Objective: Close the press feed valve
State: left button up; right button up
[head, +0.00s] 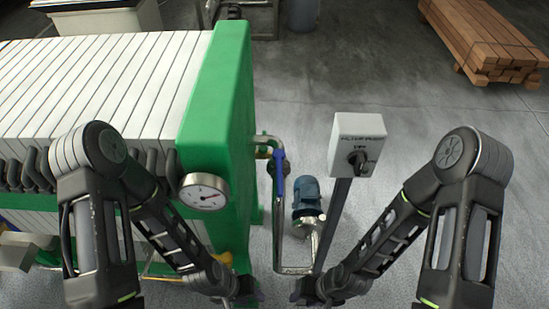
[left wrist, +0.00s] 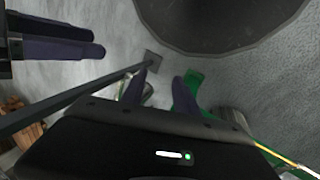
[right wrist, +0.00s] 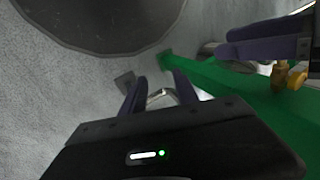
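The press feed valve appears to be the blue lever (head: 280,172) on the grey pipe, just right of the green press end (head: 222,110) in the head view. The lever lies along the upright pipe, pointing down. My left gripper (head: 248,294) is low at the bottom of the head view, below and left of the lever and apart from it. Its fingers are open and empty in the left wrist view (left wrist: 160,92). My right gripper (head: 304,292) is low, right of the left one. Its fingers are open and empty in the right wrist view (right wrist: 160,90). The lever is not clear in either wrist view.
A grey control box (head: 357,138) with a black knob stands on a post (head: 333,225) right of the pipe. A blue motor pump (head: 307,196) sits on the floor between them. A gauge (head: 204,191) is on the press. Timber (head: 485,38) lies far right; open floor surrounds it.

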aim_at(280, 175)
jog(key=k+j, duration=0.15)
jog(key=j, duration=0.25)
jog(key=k+j, duration=0.1)
jog(key=j, duration=0.25)
jog(key=k+j, duration=0.15)
jog(key=j, duration=0.25)
jog(key=k+j, duration=0.1)
jog(key=j, duration=0.3)
jog(key=k+j, duration=0.15)
jog(key=j, duration=0.2)
jog(key=k+j, duration=0.1)
jog(key=j, duration=0.3)
jog(key=k+j, duration=0.15)
jog(key=j, duration=0.25)
